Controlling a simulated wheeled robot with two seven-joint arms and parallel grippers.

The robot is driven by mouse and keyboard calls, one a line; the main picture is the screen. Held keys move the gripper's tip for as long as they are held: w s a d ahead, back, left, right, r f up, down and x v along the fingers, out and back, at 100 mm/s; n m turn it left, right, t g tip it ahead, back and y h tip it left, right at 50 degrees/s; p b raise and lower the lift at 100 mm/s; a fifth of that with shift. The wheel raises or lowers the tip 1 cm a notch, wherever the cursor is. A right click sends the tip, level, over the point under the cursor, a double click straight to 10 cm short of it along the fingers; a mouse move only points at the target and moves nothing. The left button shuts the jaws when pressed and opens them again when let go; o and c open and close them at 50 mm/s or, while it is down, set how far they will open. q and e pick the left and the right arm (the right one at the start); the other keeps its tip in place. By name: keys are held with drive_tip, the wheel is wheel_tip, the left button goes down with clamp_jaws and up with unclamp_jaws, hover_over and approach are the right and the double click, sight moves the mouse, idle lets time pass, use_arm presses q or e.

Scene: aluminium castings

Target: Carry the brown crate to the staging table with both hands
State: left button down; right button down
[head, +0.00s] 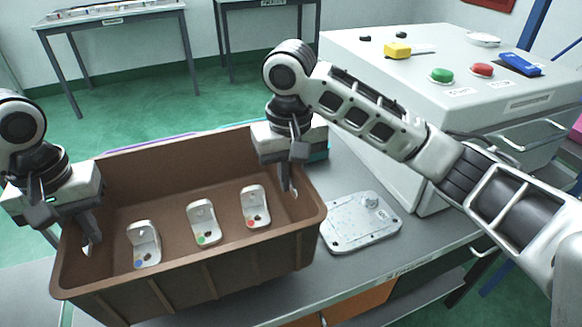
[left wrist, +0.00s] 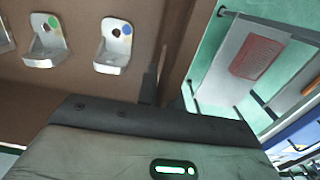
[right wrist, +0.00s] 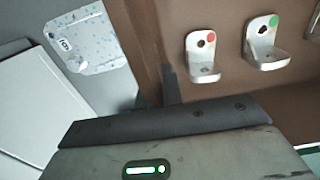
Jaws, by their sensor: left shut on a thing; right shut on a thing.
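The brown crate (head: 180,290) fills the lower left of the head view, over a grey table. Three pale metal brackets stand inside it, with a blue dot (head: 144,246), a green dot (head: 203,222) and a red dot (head: 256,207). My left gripper (head: 87,238) is shut on the crate's left end wall. My right gripper (head: 290,185) is shut on its right end wall. The crate wall also shows between the jaws in the left wrist view (left wrist: 172,60) and the right wrist view (right wrist: 140,40). I cannot tell whether the crate's underside touches the table.
A grey speckled plate (head: 345,235) lies on the grey table (head: 345,285) right of the crate. A pale cabinet (head: 400,90) with buttons stands behind it. Two tables (head: 110,16) (head: 268,3) stand at the far wall, with green floor (head: 160,95) between.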

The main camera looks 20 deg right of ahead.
sight(98, 250)
use_arm(q)
drive_tip(key=shift+a, duration=0.15)
use_arm(e)
drive_tip(key=shift+d, duration=0.2)
